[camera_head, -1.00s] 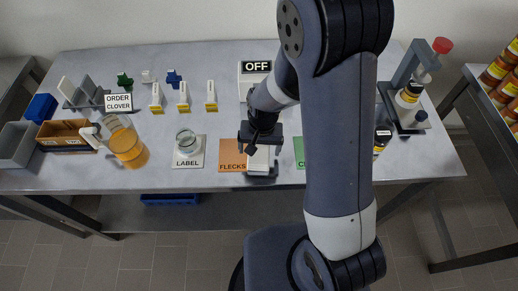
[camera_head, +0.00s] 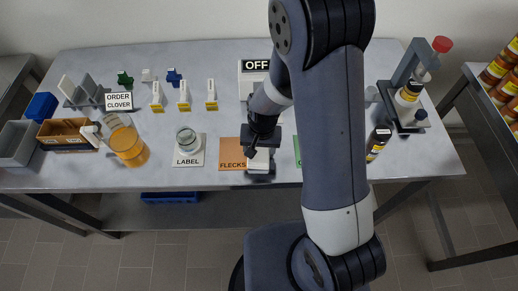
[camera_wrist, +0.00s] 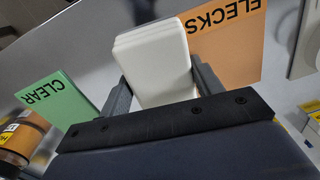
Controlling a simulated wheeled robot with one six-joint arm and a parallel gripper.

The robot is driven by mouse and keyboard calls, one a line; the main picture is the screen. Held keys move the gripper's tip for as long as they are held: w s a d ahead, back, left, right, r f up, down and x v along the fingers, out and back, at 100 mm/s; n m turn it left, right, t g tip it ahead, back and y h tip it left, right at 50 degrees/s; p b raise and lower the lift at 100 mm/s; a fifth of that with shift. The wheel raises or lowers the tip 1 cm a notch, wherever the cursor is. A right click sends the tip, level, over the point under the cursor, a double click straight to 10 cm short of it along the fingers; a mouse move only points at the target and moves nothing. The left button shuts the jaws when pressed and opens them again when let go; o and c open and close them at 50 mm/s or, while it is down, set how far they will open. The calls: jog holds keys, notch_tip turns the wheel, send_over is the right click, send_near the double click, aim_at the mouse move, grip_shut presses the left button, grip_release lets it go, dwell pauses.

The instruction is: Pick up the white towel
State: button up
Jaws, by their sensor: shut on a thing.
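The white towel (camera_wrist: 155,65) is a folded, layered pad between the two fingers of my gripper (camera_wrist: 158,82) in the wrist view. My gripper is shut on it, one finger at each side. In the head view the towel (camera_head: 259,159) shows just below my gripper (camera_head: 260,152), near the table's front edge. It is at the right side of the orange FLECKS card (camera_head: 231,155). I cannot tell whether the towel touches the table.
The green CLEAR card (camera_wrist: 55,104) lies beside the gripper, largely hidden by my arm in the head view. A glass jar (camera_head: 187,141) stands on the LABEL card, with an amber-filled jug (camera_head: 128,147) to its left. A dark bottle (camera_head: 377,145) stands right of my arm.

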aim_at(259, 150)
jog(key=shift+c, duration=0.8)
jog(key=shift+r, duration=0.1)
notch_tip(259, 150, up, 10)
jog(key=shift+f+b, duration=0.1)
jog(key=shift+b, duration=0.45)
jog(key=o, duration=0.4)
jog(key=c, duration=0.3)
